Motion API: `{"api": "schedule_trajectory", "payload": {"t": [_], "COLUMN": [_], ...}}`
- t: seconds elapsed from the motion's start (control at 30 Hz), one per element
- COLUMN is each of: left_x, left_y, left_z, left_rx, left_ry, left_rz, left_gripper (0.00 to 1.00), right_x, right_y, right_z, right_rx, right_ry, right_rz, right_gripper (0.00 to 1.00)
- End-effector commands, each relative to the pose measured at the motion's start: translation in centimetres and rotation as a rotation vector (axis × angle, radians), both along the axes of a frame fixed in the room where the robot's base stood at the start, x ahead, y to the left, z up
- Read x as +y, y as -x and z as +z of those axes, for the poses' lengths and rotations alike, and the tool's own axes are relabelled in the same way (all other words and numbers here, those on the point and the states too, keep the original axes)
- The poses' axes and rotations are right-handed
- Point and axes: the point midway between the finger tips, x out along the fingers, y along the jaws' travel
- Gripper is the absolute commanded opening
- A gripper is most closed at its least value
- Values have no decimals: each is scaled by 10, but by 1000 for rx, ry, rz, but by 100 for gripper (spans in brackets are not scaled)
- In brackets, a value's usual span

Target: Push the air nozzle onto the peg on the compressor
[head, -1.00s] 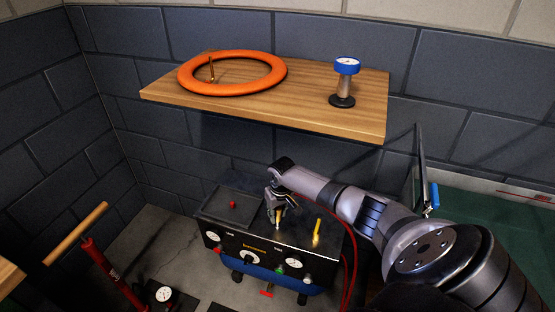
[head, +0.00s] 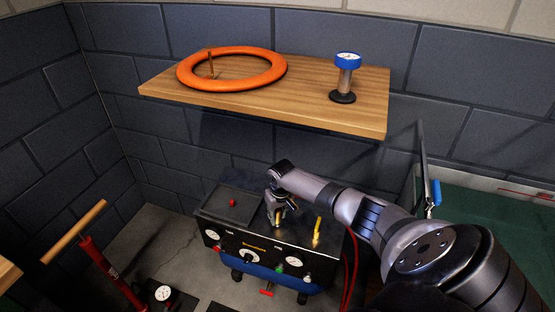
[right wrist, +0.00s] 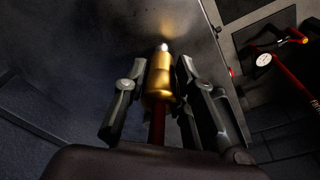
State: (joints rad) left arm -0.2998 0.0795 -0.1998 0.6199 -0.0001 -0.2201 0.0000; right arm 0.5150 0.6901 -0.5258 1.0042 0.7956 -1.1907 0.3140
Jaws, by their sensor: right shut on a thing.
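The compressor (head: 235,250) is a dark box with a flat black top, gauges on its front and a blue tank below. My right gripper (head: 278,217) is over the middle of its top, pointing down. In the right wrist view, its fingers (right wrist: 160,95) are shut on the brass air nozzle (right wrist: 160,78), with a red hose (right wrist: 157,125) running back from it. The nozzle's pale tip is close to the dark top; contact cannot be told. A yellow upright post (head: 317,230) stands just right of the gripper. Any peg under the nozzle is hidden. My left gripper is out of view.
A wooden shelf (head: 300,112) above holds an orange ring (head: 190,83) and a blue-topped gauge (head: 346,75). A small red knob (head: 233,202) is in the compressor's left tray. A red pump (head: 100,262) with a wooden handle stands at left.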

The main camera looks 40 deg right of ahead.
Motion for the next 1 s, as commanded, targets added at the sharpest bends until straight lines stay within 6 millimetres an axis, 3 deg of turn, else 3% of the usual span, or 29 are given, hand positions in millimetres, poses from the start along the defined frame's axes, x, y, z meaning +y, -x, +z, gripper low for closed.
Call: {"api": "schedule_trajectory", "payload": {"t": [0.6,0.63,1.0], "left_x": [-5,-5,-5], "left_y": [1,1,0], "left_z": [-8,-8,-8], "left_rx": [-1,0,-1], "left_ry": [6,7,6], "left_rz": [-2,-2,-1], "left_gripper": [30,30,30], "right_x": [0,0,0], "right_y": [0,0,0], "right_z": [-14,-13,-13], "right_rx": [-1,-1,0], "right_ry": [-1,-1,0], "right_rz": [0,0,0], "right_gripper": [0,26,48]}}
